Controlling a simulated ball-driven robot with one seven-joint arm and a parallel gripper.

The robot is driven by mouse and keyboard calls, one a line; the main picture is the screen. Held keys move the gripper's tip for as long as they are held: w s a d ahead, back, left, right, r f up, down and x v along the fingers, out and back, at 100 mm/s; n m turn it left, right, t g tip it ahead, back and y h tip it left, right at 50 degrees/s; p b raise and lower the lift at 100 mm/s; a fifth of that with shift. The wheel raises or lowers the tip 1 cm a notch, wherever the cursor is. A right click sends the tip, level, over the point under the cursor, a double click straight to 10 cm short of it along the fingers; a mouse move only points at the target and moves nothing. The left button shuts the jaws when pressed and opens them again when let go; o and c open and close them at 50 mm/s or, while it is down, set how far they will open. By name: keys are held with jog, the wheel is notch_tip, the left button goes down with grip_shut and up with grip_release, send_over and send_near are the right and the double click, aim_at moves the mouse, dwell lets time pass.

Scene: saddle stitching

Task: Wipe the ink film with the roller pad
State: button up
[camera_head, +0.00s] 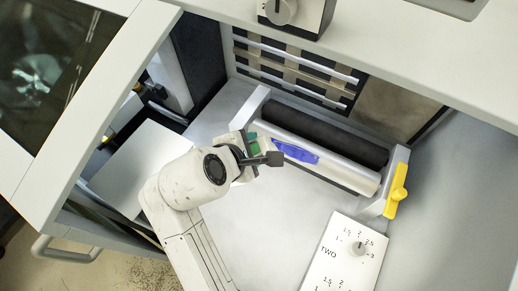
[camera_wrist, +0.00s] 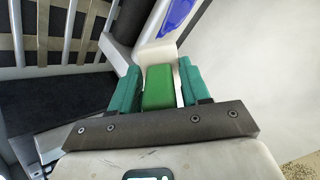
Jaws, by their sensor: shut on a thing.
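The ink film (camera_head: 298,151) is a blue patch on the left part of the silver roller (camera_head: 345,175). It also shows at the top of the wrist view (camera_wrist: 178,14). My gripper (camera_wrist: 158,72) has teal fingers closed on the sides of a green block, the roller pad (camera_wrist: 158,88). In the head view, my gripper (camera_head: 257,147) is at the left end of the silver roller, just left of the ink film. The green pad is mostly hidden there by the gripper. I cannot tell whether the pad touches the roller.
A black roller (camera_head: 325,137) lies behind the silver one. A yellow lever (camera_head: 397,190) is at the right bracket. A white control panel (camera_head: 345,255) with a knob stands at lower right. A slatted grille (camera_head: 295,70) is behind. The flat grey surface before the roller is mostly clear.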

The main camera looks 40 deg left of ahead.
jog(key=b+x, duration=0.5)
jog(key=b, duration=0.1)
jog(key=shift+w+f, duration=0.2)
jog(key=shift+f, duration=0.1)
jog(key=shift+x, duration=1)
dwell(0.6)
jog(key=shift+w+d+r+p, duration=0.1)
jog(key=shift+w+d+p, duration=0.05)
jog(key=shift+d+p, duration=0.75)
jog(key=shift+w+d+r+p, duration=0.1)
jog(key=shift+w+d+p, duration=0.1)
jog(key=shift+d+p, duration=0.65)
